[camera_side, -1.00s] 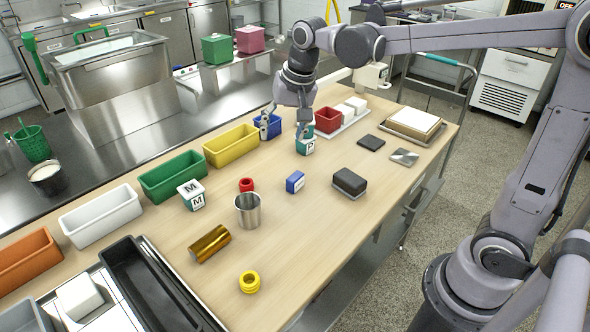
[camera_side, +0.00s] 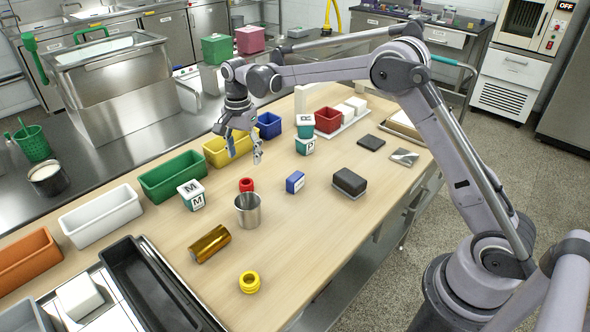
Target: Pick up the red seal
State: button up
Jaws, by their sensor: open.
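The red seal (camera_side: 246,185) is a small red ring-like piece on the wooden table. It stands just behind the metal cup (camera_side: 248,212), which hides part of its lower front. My gripper (camera_side: 245,157) is open and empty, fingers pointing down. In the picture it is just above the red seal, in front of the yellow bin. It is apart from the seal.
A yellow bin (camera_side: 222,148), green bin (camera_side: 172,177) and blue bin (camera_side: 268,124) line the back. Lettered cubes (camera_side: 191,195), a blue block (camera_side: 295,182), a black block (camera_side: 349,182), a gold cylinder (camera_side: 209,244) and yellow rings (camera_side: 249,282) stand around. The table's right front is clear.

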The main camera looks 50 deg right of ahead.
aim_at(246, 182)
jog(key=shift+w+a+f, duration=0.1)
jog(key=shift+f, duration=2.3)
jog(key=shift+a+f, duration=0.1)
jog(key=shift+f, duration=2.25)
jog(key=c, duration=1)
